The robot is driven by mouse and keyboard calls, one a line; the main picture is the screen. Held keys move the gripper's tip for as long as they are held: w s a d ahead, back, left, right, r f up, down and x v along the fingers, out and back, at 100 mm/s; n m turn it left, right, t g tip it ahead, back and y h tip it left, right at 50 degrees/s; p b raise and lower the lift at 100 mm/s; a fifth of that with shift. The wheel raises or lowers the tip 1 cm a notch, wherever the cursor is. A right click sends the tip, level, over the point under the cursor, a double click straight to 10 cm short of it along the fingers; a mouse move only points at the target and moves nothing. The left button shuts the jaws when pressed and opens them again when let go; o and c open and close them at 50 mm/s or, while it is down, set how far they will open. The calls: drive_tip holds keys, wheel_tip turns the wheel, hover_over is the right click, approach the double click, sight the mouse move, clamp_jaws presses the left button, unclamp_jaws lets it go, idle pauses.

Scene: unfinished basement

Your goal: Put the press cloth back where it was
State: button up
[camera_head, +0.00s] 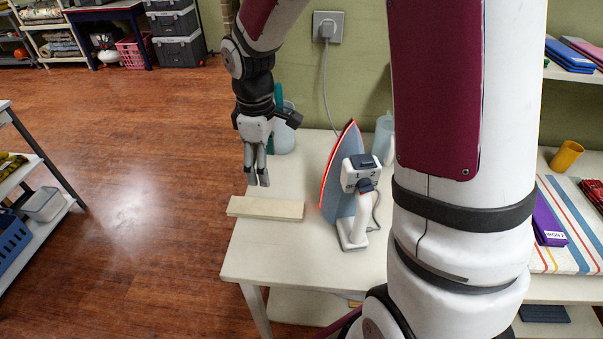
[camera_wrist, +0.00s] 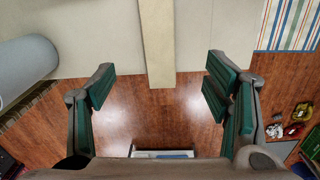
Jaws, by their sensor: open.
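My gripper (camera_head: 257,180) hangs fingers-down over the left part of the white table (camera_head: 265,262), behind a pale wooden bar (camera_head: 265,208). In the wrist view its jaws (camera_wrist: 160,85) are wide apart with nothing held. The bar (camera_wrist: 156,40) shows beyond and between them there, apart from both fingers. A cloth with coloured stripes (camera_head: 557,240) lies flat at the right; a striped cloth (camera_wrist: 290,25) also shows at the wrist view's upper right. I cannot tell whether this is the press cloth; no other cloth shows clearly on the white table.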

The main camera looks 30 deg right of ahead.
drive_tip(key=s+r+m+t, duration=0.2)
drive_tip(key=s+r+m, duration=0.3)
drive_tip(key=s+r, duration=0.65)
drive_tip(key=s+r+m+t, duration=0.1)
drive_tip(key=s+r+m, duration=0.3)
drive_tip(key=s, duration=0.8)
drive_tip(key=shift+m+t, duration=0.4)
